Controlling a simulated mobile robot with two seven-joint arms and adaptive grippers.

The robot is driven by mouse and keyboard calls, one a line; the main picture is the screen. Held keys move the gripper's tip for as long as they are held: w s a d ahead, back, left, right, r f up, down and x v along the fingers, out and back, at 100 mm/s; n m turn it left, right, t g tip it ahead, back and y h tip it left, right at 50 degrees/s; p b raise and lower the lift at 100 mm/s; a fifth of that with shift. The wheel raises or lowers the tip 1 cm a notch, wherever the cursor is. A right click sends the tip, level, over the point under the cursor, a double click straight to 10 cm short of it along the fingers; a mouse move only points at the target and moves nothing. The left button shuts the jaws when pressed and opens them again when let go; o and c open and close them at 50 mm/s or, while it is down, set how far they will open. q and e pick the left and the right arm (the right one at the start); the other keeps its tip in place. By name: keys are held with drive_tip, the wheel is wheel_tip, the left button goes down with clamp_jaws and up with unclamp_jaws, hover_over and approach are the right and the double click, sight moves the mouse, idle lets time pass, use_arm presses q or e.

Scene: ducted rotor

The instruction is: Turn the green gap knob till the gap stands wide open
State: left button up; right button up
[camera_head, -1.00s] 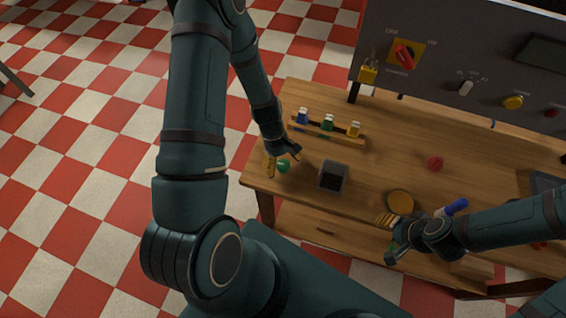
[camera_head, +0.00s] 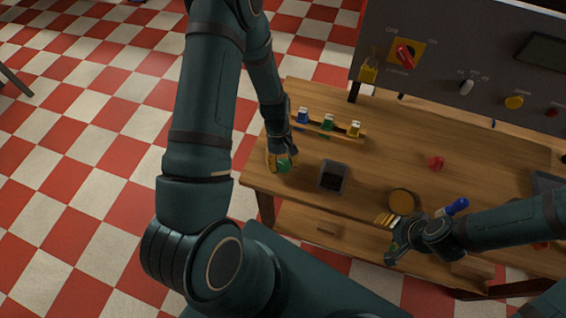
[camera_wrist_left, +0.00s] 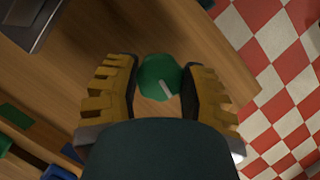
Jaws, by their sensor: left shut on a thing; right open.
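The green gap knob (camera_head: 284,164) sits near the left front edge of the wooden bench. It also shows in the left wrist view (camera_wrist_left: 159,77), with a pale pointer line towards its lower right. My left gripper (camera_head: 279,160) is at the knob, and its yellow ribbed fingers (camera_wrist_left: 153,86) stand one on each side of it, shut on it. My right gripper (camera_head: 393,257) is open over the front of the bench, apart from the knob. Whatever gap the knob sets cannot be made out.
A dark box (camera_head: 333,177) stands just right of the knob. Behind it is a rack with blue, green and yellow blocks (camera_head: 328,123). A red knob (camera_head: 436,163), a round yellow-brown disc (camera_head: 402,201) and a blue-handled item (camera_head: 455,207) lie further right. A grey panel (camera_head: 440,65) stands at the back.

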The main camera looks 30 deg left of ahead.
use_arm(q)
drive_tip(key=m+g+y+b, duration=0.1)
drive_tip(key=m, duration=0.3)
drive_tip(key=shift+d+f+m, duration=0.1)
drive_tip(key=shift+m, duration=0.2)
drive_tip(key=m+y, duration=0.1)
drive_tip(key=m, duration=0.2)
drive_tip(key=shift+m+g+y+b, duration=0.3)
drive_tip(key=shift+m+y, duration=0.1)
drive_tip(key=m+y+b, duration=0.1)
drive_tip(key=m, duration=0.3)
drive_tip(key=shift+y, duration=0.4)
drive_tip(key=shift+m+y+b, duration=0.35)
drive_tip(key=shift+m+y, duration=0.25)
drive_tip(key=shift+m, duration=1.2)
drive_tip(key=shift+t, duration=0.4)
drive_tip(key=o, duration=1.2)
